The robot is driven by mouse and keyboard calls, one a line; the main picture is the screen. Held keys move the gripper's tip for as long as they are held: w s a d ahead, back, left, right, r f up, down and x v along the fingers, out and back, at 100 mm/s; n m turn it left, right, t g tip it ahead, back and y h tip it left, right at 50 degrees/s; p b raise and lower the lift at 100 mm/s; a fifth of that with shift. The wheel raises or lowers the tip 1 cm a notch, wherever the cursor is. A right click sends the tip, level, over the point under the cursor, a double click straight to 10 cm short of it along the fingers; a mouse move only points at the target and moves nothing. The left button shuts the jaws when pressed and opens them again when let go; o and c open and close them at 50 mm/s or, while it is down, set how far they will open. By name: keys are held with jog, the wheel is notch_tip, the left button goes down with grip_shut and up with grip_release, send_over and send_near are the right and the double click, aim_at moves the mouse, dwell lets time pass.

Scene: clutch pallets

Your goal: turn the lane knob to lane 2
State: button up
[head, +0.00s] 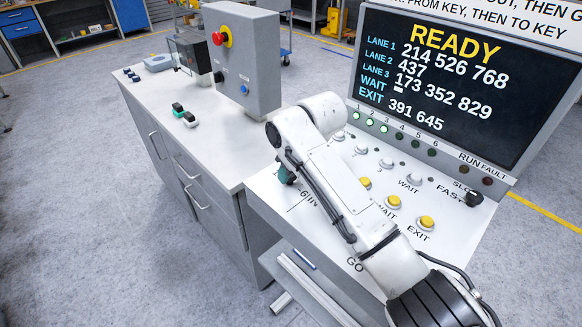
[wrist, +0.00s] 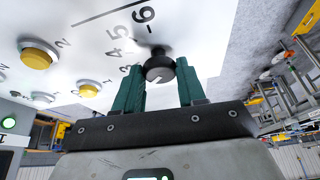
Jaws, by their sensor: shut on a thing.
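The lane knob (wrist: 159,68) is a black round knob with a short white mark, seen in the wrist view. Printed numbers, among them 3, 4, 5 and 6, stand beside it on the white panel (wrist: 190,22). My gripper (wrist: 161,82) has its two green fingers on either side of the knob, shut on it. I cannot tell which number the white mark points to. In the head view my arm covers the knob, and only a green bit of my gripper (head: 286,175) shows at the panel's left edge.
The sloped panel carries yellow buttons (head: 394,202), a black slow/fast knob (head: 473,198) and white pegs. The screen (head: 450,80) reads READY, with lane 2 listing 437. A grey cabinet (head: 240,60) with a red stop button stands on the bench (head: 150,98) to the left.

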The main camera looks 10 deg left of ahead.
jog(key=shift+w+n+g+y, duration=0.1)
jog(key=shift+n+g+y, duration=0.25)
jog(key=shift+n, duration=0.85)
jog(key=shift+d, duration=0.1)
jog(key=o, duration=1)
jog(key=shift+o, duration=0.2)
jog(key=b+v, duration=0.1)
jog(key=v, duration=0.9)
jog(key=shift+r, duration=0.4)
jog(key=shift+d, duration=0.1)
